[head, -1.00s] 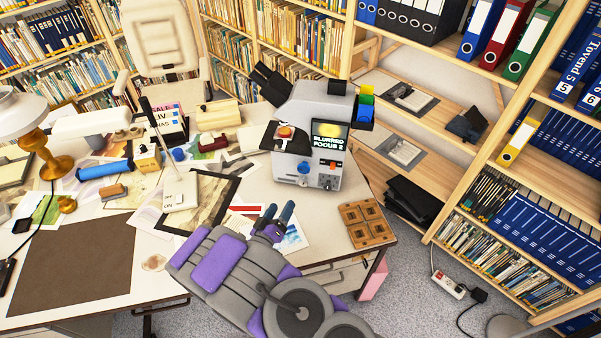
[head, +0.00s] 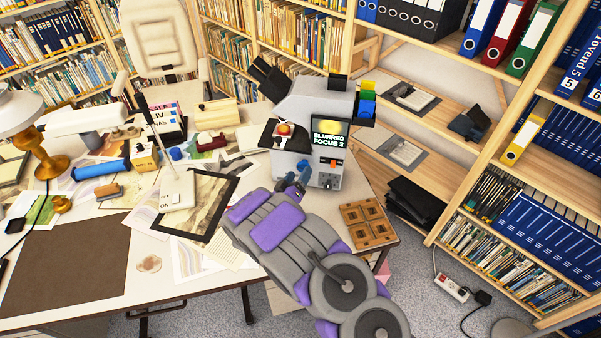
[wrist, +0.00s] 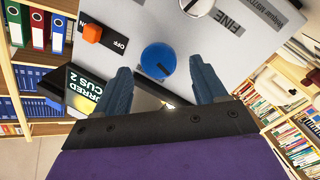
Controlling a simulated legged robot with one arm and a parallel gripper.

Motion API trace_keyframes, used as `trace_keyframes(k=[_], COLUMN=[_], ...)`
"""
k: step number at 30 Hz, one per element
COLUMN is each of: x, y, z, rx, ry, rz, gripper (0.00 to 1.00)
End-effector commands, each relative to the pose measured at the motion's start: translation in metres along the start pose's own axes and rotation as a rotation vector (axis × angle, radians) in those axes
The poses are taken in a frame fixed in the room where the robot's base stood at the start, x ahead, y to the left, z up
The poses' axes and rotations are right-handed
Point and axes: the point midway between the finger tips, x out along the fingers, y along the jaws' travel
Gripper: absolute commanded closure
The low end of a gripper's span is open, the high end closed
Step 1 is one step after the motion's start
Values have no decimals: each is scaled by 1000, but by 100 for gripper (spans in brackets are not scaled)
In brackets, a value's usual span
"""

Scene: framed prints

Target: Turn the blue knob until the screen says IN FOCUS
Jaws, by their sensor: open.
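A grey microscope-like machine (head: 312,105) stands on the desk. Its screen (head: 330,135) reads BLURRED FOCUS 2; part of the screen (wrist: 90,90) also shows in the wrist view. The round blue knob (wrist: 158,60) is on the machine's front panel, beside a FINE label (wrist: 237,14). My gripper (head: 292,184) is open at the lower front of the machine. In the wrist view its two blue-grey fingers (wrist: 161,66) are apart, with the knob between and slightly beyond the tips. I cannot tell whether either finger touches it.
An orange switch (wrist: 92,33) marked OFF and a white dial (wrist: 196,5) sit near the knob. A wooden tray (head: 368,222) lies on the desk to the right of my arm. A dark-framed print (head: 199,205) and a blue roll (head: 96,169) lie to the left.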

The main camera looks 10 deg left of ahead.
Motion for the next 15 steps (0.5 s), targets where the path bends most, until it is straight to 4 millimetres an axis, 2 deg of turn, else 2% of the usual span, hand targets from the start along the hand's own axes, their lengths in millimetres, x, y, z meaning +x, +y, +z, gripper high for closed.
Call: trace_keyframes(k=[1, 6, 15], x=[8, 25, 30], y=[0, 0, 0], z=[1, 1, -1], rx=[4, 1, -2], ry=[0, 0, 2], rz=[2, 1, -1], gripper=[29, 29, 29])
